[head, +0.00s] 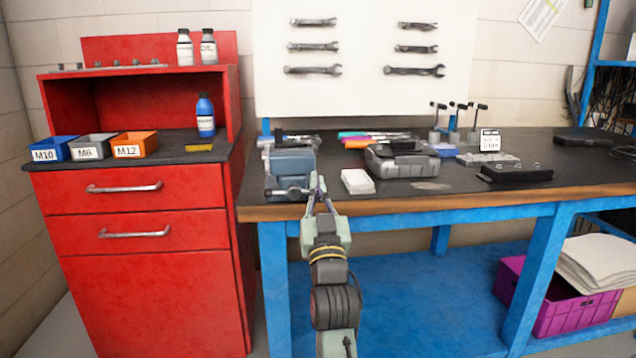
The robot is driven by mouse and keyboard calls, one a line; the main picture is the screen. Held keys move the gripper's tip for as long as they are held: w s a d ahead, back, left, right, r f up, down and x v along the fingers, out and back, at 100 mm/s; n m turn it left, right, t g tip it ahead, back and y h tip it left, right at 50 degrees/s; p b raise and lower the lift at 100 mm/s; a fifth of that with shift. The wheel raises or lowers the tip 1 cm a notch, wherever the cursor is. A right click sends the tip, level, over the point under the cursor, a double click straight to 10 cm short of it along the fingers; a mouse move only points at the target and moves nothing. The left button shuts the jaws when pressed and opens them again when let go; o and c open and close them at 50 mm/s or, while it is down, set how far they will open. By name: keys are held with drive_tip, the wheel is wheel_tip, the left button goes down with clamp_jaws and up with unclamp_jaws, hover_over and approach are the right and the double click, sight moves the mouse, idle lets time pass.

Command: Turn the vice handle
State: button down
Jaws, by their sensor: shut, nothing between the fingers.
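A blue-grey bench vice (290,166) stands at the left front corner of the workbench. Its handle (292,191) shows as a small grey bar and knob low on its front. My gripper (318,180) is shut, with its fingertips together at the right end of the vice front, close to the handle. I cannot tell whether the fingers touch the handle. The fingers hide part of the vice's lower right side.
A white block (357,181) and a grey case (402,162) stand just right of the vice. The red cabinet (140,262) stands to the left with a narrow gap. The bench's wooden front edge (450,199) runs beneath. Wrenches hang on the white board (364,95) behind.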

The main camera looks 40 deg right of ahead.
drive_tip(key=shift+f+m+g+h+p, duration=0.2)
drive_tip(key=shift+m+g+h+p, duration=0.25)
drive_tip(key=shift+m+p, duration=0.4)
drive_tip(key=shift+f+m+g+h+p, duration=0.2)
drive_tip(key=shift+m+g+h+p, duration=0.3)
drive_tip(key=shift+m, duration=0.55)
